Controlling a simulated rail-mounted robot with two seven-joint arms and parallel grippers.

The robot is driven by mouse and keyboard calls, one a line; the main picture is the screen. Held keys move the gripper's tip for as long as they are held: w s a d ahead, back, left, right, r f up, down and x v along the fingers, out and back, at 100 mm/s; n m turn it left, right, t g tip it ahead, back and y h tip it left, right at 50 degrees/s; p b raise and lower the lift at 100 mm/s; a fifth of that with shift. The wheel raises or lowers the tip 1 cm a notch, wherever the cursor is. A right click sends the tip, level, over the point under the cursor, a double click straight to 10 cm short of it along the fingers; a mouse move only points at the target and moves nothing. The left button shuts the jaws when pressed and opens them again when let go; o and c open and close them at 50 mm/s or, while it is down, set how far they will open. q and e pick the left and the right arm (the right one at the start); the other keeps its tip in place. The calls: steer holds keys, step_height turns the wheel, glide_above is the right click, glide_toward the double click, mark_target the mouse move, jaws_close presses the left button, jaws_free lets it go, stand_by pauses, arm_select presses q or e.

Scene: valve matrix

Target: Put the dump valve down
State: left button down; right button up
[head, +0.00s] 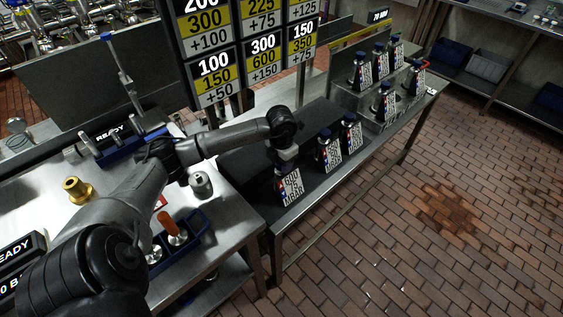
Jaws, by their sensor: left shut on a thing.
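My left arm reaches across from the lower left, and my left gripper (284,160) points down over the black-topped bench (262,160). It is shut on the dump valve (290,186), a small bottle-like piece with a white tag that seems to read 600, 75 MBAR. The gripper hides the valve's top. The valve is upright near the bench's front left edge; I cannot tell whether its base touches the surface. My right gripper is not in view.
Two similar tagged valves with blue caps (329,151) (351,134) stand to the right on the bench. Several more stand on a raised metal shelf (345,98). A number board (250,45) hangs behind. A steel table with a brass fitting (77,190) is at left.

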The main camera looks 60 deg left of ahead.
arm_select(q)
steer(key=c, duration=0.8)
jaws_free()
steer(key=shift+f, duration=0.1)
steer(key=shift+o, duration=1.1)
step_height(320, 180, up, 12)
steer(key=p, duration=0.2)
